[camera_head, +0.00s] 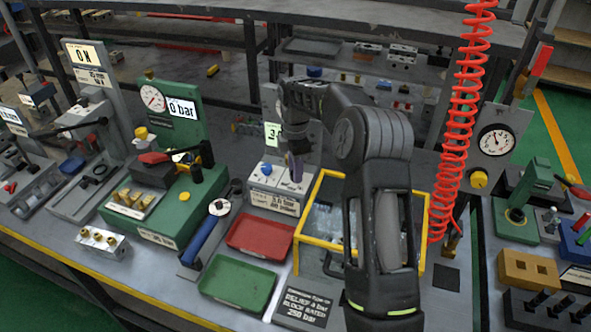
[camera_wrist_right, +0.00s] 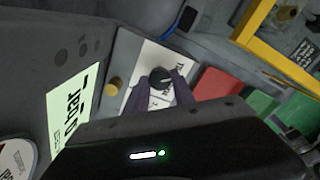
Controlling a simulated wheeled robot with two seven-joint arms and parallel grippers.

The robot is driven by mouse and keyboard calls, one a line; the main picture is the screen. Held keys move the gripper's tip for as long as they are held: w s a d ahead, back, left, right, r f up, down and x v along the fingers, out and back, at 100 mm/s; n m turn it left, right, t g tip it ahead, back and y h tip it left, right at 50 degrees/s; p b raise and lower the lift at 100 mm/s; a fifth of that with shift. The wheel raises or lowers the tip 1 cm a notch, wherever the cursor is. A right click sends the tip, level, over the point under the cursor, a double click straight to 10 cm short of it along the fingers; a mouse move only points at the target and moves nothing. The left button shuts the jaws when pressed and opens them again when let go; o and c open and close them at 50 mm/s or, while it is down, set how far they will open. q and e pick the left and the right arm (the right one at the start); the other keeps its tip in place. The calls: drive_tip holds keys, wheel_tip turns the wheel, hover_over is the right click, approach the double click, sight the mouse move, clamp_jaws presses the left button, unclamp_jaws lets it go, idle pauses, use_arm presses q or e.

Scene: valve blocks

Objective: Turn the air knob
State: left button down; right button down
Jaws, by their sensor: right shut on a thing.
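The air knob (camera_wrist_right: 160,77), a dark round knob, sits on a pale labelled face in the right wrist view. My right gripper (camera_head: 294,167) reaches down to the white block (camera_head: 273,203) in the head view. Its two purple-grey fingers are shut on the knob, one on each side. In the head view the gripper hides the knob. A pale green display (camera_head: 272,134) reading "3." stands behind it, partly covered; a display (camera_wrist_right: 71,115) reading "0 bar" shows in the right wrist view. My left gripper is not in view.
A red tray (camera_head: 260,236) and a green tray (camera_head: 237,284) lie in front of the white block. A yellow-framed bin (camera_head: 307,222) is just right, under my arm. A red coiled hose (camera_head: 466,95) hangs further right. A blue-handled tool (camera_head: 203,240) lies left.

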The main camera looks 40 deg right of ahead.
drive_tip(key=m, duration=0.4)
drive_tip(key=shift+m+b, duration=0.3)
drive_tip(key=shift+m, duration=1.3)
drive_tip(key=c, duration=1.1)
unclamp_jaws()
drive_tip(key=shift+o, duration=0.2)
drive_tip(key=shift+r+b, duration=0.55)
drive_tip(key=shift+r, duration=3.35)
